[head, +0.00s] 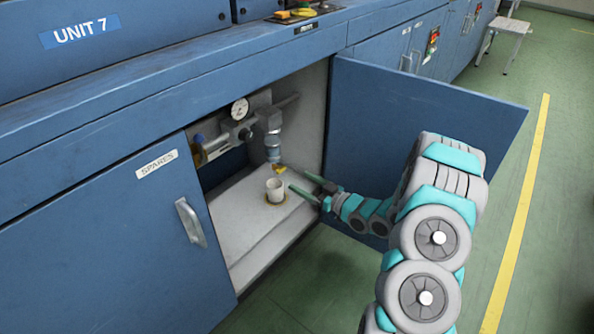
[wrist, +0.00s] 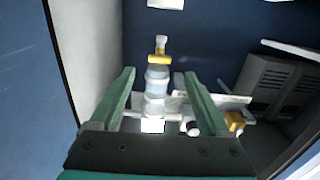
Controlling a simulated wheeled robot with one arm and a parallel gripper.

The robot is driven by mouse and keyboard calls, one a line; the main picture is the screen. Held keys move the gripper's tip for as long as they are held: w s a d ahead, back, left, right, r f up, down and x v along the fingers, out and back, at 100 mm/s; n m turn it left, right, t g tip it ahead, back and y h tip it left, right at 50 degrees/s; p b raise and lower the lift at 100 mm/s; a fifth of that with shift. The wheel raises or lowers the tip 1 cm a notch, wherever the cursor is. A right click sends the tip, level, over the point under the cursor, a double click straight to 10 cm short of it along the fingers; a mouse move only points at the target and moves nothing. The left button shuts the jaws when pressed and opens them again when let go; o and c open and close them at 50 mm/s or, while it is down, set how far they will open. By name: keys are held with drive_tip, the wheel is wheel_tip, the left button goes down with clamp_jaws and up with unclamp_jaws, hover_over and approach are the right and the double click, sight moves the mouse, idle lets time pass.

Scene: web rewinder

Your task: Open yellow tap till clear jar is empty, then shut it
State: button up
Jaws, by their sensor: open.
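The clear jar (head: 273,146) hangs under the pipe inside the open cabinet. Its liquid level is too small to tell. The yellow tap (head: 280,168) sits at the jar's lower end; whether it is open or shut I cannot tell. A white cup (head: 276,190) stands below the tap on the cabinet floor. My gripper (head: 290,179) is open and empty, its green fingers pointing left, just right of the tap and cup. In the wrist view, the clear jar (wrist: 156,82) and yellow tap (wrist: 160,57) show between and beyond the fingers (wrist: 160,73), not touched.
The open blue door (head: 425,120) stands to the right, behind my arm. The SPARES door (head: 120,240) is shut. The green floor (head: 300,290) in front is clear.

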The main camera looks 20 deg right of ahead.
sight(283, 171)
drive_tip(key=shift+y, duration=0.3)
drive_tip(key=shift+x, duration=3.7)
drive_tip(key=shift+d, duration=0.1)
drive_tip(key=shift+c, duration=0.2)
clamp_jaws()
